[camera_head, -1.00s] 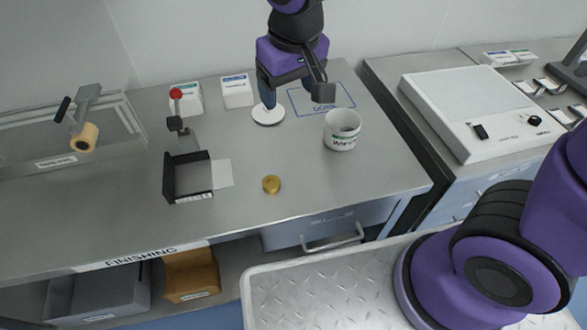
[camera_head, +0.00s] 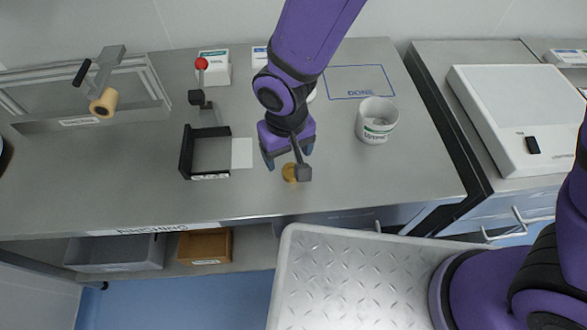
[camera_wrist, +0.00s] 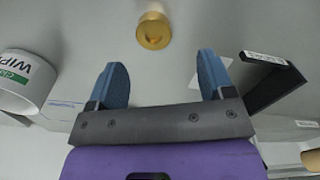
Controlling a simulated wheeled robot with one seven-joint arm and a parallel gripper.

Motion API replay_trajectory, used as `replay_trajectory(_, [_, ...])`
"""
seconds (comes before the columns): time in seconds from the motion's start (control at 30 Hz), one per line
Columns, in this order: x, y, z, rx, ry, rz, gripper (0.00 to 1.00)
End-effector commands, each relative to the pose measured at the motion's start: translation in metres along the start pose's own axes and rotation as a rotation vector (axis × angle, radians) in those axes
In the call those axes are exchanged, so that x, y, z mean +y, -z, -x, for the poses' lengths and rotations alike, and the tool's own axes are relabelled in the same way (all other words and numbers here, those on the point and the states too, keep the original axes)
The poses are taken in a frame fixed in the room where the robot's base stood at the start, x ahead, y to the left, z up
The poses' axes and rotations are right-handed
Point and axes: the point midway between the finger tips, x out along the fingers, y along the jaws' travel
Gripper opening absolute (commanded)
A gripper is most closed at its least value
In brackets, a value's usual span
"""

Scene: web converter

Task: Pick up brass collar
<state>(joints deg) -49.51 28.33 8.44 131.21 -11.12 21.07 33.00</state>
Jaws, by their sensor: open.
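The brass collar (camera_head: 289,172) sits on the steel bench near its front edge, partly hidden by my gripper in the head view. In the wrist view the brass collar (camera_wrist: 153,32) shows as a gold round piece with a paler top part, beyond the fingertips and roughly centred between them. My gripper (camera_head: 285,165) is above the bench by the collar. In the wrist view my gripper (camera_wrist: 160,65) has its two blue fingers wide apart with nothing between them. The fingers do not touch the collar there.
A white wipes tub (camera_head: 376,120) stands to the right, and a black open-sided holder (camera_head: 187,150) to the left. The outlined zone (camera_head: 360,82) at the back right is empty. The bench front left is clear.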

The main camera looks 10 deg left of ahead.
Motion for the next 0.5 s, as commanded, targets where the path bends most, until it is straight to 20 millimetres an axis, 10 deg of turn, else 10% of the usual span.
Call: replay_trajectory(0.5, [0.009,-0.002,-0.051,-0.004,-0.002,-0.001,0.75])
